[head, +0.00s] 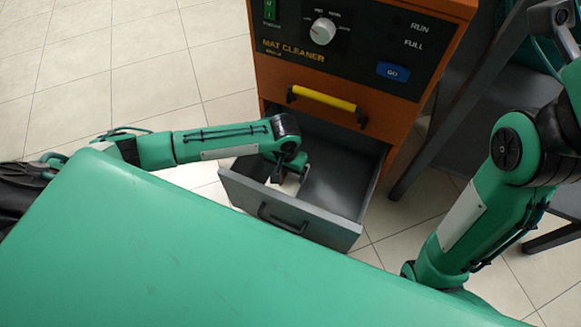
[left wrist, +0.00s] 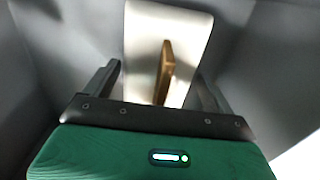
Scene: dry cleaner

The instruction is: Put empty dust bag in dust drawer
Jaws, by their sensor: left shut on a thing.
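The grey dust drawer (head: 325,229) is pulled out of the orange mat cleaner (head: 370,85) in the head view. My left gripper (head: 287,172) reaches down into its left part and is shut on the dust bag (head: 291,185). Only a small white patch of the bag shows there, inside the drawer and partly hidden by the gripper. In the left wrist view, the white dust bag (left wrist: 140,40) with a brown tab (left wrist: 166,70) lies between the fingers, with grey walls around it. I cannot tell whether it touches the drawer floor. My right gripper is out of view.
The drawer's right part is bare. A yellow handle (head: 324,99) crosses the machine's front above the drawer, below the control panel. A dark table frame (head: 455,105) stands to the right. Tiled floor (head: 90,70) is clear at the left.

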